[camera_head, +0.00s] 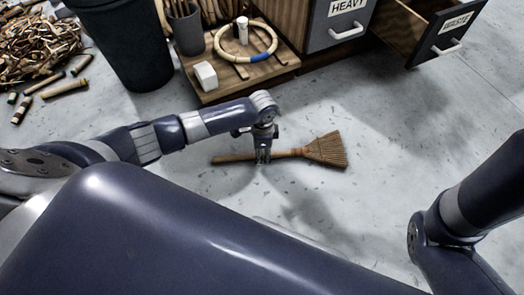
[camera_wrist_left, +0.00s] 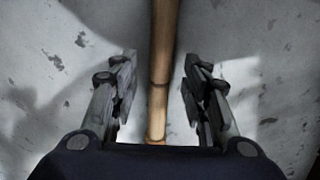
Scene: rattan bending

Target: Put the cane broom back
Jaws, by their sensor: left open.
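The cane broom (camera_head: 326,150) lies on the floor in the head view, its handle pointing left and its flared bristles to the right. In the left wrist view the bamboo-like handle (camera_wrist_left: 161,70) runs between the two open fingers of the gripper (camera_wrist_left: 158,85), with a gap on each side. The bristles are outside the wrist view. My right arm shows at the right of the head view, but its gripper is out of frame.
A low wooden platform (camera_head: 222,84) behind the broom holds a ring (camera_head: 262,56), a white block (camera_head: 206,75) and a cup of sticks (camera_head: 186,30). A dark bin (camera_head: 130,45) and cane scraps (camera_head: 40,48) are at the left. An open drawer (camera_head: 440,35) juts out at the right. Floor around the broom is clear.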

